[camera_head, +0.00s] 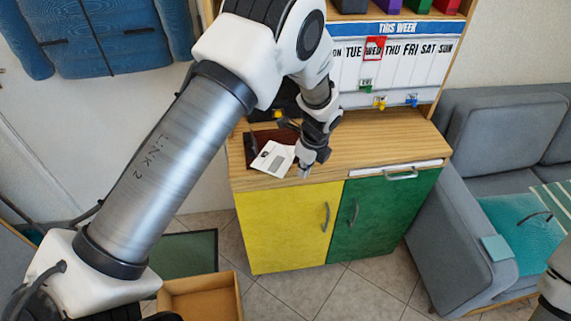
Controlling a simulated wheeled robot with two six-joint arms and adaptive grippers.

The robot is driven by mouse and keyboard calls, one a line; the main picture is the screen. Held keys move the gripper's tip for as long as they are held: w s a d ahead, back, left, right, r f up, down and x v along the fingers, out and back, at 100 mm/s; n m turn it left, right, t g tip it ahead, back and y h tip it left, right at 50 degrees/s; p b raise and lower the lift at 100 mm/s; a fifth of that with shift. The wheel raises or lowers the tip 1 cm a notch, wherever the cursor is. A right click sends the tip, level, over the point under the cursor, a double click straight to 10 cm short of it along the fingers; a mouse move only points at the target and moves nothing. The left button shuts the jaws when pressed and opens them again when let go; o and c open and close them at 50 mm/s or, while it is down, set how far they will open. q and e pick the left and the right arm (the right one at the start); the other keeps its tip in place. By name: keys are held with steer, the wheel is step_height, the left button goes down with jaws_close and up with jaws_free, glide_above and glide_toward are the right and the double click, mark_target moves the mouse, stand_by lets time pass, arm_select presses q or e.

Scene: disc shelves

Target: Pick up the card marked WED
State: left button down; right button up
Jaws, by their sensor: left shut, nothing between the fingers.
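A white week board (405,66) headed "THIS WEEK" stands above the cabinet. The word WED on it lies inside a red frame (374,48); I cannot make out a separate card marked WED. A small tag with green edging (365,84) hangs below the red frame, its lettering too small to read. My left gripper (304,171) is shut and empty, pointing down by the front edge of the cabinet top, below the board. It is just right of a white paper or envelope with a grey patch (271,158). My right gripper is out of the picture.
The wooden cabinet top (385,148) is mostly clear on the right. Yellow (380,103) and blue (411,101) clips sit at the board's foot. A grey sofa (455,215) is at the right, an open box (205,282) on the floor.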

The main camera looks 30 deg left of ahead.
arm_select(q)
steer(key=p, duration=0.3)
glide_toward(281, 164)
steer(key=a+f, duration=0.1)
steer(key=f, duration=0.1)
steer(key=a+f, duration=0.1)
steer(key=a, duration=0.1)
steer(key=w+a+f, duration=0.1)
steer(key=a+f, duration=0.1)
steer(key=shift+f, duration=1.15)
steer(key=shift+s+d, duration=0.1)
steer(key=d, duration=0.3)
steer(key=shift+s, duration=0.3)
steer(key=shift+s+d, duration=0.1)
steer(key=shift+d, duration=0.35)
steer(key=shift+a, duration=0.1)
